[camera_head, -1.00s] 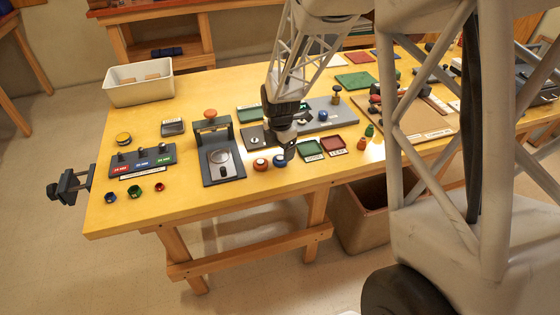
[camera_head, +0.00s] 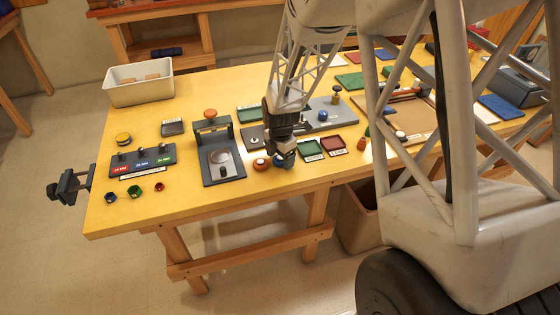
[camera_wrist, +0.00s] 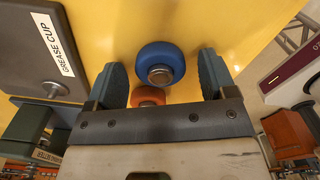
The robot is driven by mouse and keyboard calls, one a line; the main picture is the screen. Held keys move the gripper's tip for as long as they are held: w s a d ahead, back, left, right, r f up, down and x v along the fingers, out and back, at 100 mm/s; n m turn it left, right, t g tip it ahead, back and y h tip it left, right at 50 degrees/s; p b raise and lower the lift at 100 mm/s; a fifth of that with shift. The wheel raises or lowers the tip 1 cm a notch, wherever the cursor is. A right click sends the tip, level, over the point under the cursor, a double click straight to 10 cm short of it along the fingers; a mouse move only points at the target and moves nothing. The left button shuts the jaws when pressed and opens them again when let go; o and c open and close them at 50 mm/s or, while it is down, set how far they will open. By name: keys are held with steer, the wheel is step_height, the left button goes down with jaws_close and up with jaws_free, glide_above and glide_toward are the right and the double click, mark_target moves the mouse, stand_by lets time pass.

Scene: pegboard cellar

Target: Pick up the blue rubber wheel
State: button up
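The blue rubber wheel (camera_wrist: 160,62) has a metal hub and lies on the yellow bench top. In the head view the blue wheel (camera_head: 280,163) is mostly hidden by my gripper (camera_head: 284,155), which is low at the bench's front edge. In the wrist view my gripper (camera_wrist: 161,66) is open, with one finger on each side of the blue wheel. Gaps show between the wheel and both fingers. An orange wheel (camera_wrist: 147,96) lies close beside the blue one, partly hidden by the gripper body; it also shows in the head view (camera_head: 260,164).
A grey plate labelled "GREASE CUP" (camera_wrist: 32,45) lies left in the wrist view. In the head view a press-like stand (camera_head: 236,166) is left of the wheels. Green (camera_head: 311,150) and red (camera_head: 332,143) trays are at right.

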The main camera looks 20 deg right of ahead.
steer(key=c, duration=0.9)
steer(key=shift+r, duration=0.1)
steer(key=shift+r, duration=1.45)
steer(key=shift+s+r, duration=0.2)
steer(key=shift+r, duration=0.1)
steer(key=s+a+r, duration=0.1)
steer(key=s, duration=1.4)
steer(key=shift+s+r, duration=0.15)
steer(key=shift+s, duration=0.1)
steer(key=w+a+n, duration=0.1)
steer(key=w+a, duration=0.1)
steer(key=w, duration=0.2)
steer(key=w+a+r+n, duration=0.1)
steer(key=w+a, duration=0.2)
steer(key=w, duration=0.1)
steer(key=w+a+r+n, duration=0.1)
steer(key=w+a, duration=0.1)
steer(key=w, duration=0.3)
steer(key=shift+w+a, duration=0.1)
steer(key=shift+a, duration=0.3)
steer(key=w+a+n, duration=0.1)
steer(key=w+a, duration=0.2)
steer(key=w+a+n, duration=0.1)
steer(key=w+a, duration=0.2)
steer(key=w+a+r+n, duration=0.1)
steer(key=w+a, duration=0.3)
